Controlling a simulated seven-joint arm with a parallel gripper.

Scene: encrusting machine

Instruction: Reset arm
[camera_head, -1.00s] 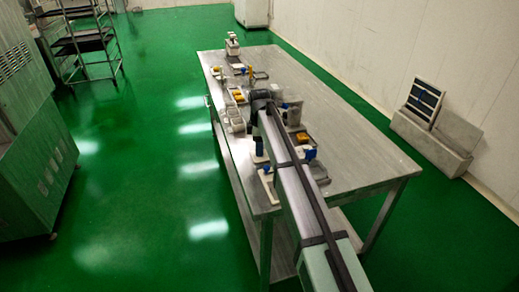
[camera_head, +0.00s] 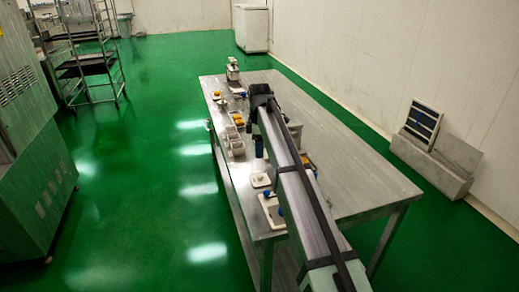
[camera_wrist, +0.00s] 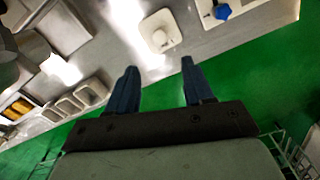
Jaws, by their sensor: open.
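My gripper (camera_wrist: 158,82) shows in the wrist view with its two dark blue fingers spread apart and nothing between them. It hangs over the table's edge, with green floor showing below. In the head view my arm stretches out over the steel table (camera_head: 345,165), and the gripper end is mostly hidden behind it. A white square piece with a round knob (camera_wrist: 159,32) lies on the table just beyond the fingertips, apart from them. A white tray with a blue knob (camera_wrist: 222,12) lies to its right.
Several white containers (camera_head: 232,140) stand along the table's left edge, and they also show in the wrist view (camera_wrist: 72,102). A small white device (camera_head: 233,70) stands at the far end. The right side of the table is clear. A wheeled rack (camera_head: 88,55) stands at the far left.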

